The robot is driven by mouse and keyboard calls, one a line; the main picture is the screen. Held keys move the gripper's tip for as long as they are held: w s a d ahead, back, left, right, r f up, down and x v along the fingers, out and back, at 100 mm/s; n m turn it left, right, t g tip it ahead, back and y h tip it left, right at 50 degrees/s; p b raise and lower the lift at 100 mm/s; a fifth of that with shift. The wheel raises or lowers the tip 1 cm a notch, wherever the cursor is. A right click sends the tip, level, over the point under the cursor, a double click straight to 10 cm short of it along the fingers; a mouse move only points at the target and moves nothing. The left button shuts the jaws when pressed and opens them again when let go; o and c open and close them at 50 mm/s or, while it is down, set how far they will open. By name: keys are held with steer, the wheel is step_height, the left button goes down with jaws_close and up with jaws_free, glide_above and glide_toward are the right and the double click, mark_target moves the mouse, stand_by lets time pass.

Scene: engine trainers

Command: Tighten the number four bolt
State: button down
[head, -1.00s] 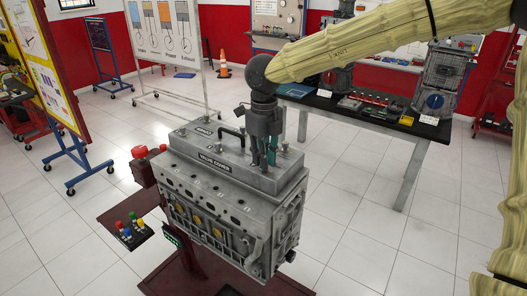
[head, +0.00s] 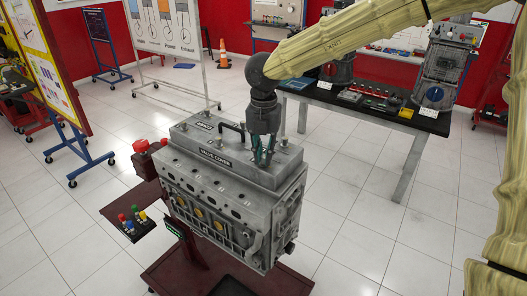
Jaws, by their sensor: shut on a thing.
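The grey engine block (head: 225,215) stands on a dark red stand, with a valve cover (head: 210,160) labelled "VALVE COVER" on top. My gripper (head: 263,160) points down at the right front part of the cover. Its teal fingers are close together and shut at the cover's top, on what appears to be a bolt; the fingers mostly hide it. Another bolt (head: 283,142) stands upright just right of the gripper, and one more (head: 182,127) is at the cover's left end. I cannot read any bolt numbers.
A black handle (head: 232,128) rises from the cover left of the gripper. A tray with coloured knobs (head: 132,220) is at the left of the stand. A workbench (head: 400,118) with parts stands behind to the right. The tiled floor between is open.

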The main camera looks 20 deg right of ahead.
mark_target(263, 157)
steer(key=m, duration=0.5)
steer(key=shift+f+m, duration=0.1)
steer(key=shift+m, duration=0.2)
steer(key=m+b, duration=0.1)
steer(key=m, duration=0.3)
steer(key=shift+m, duration=0.4)
steer(key=c, duration=1.4)
jaws_free()
step_height(263, 157, up, 12)
steer(key=shift+r, duration=0.1)
steer(key=shift+a, duration=0.1)
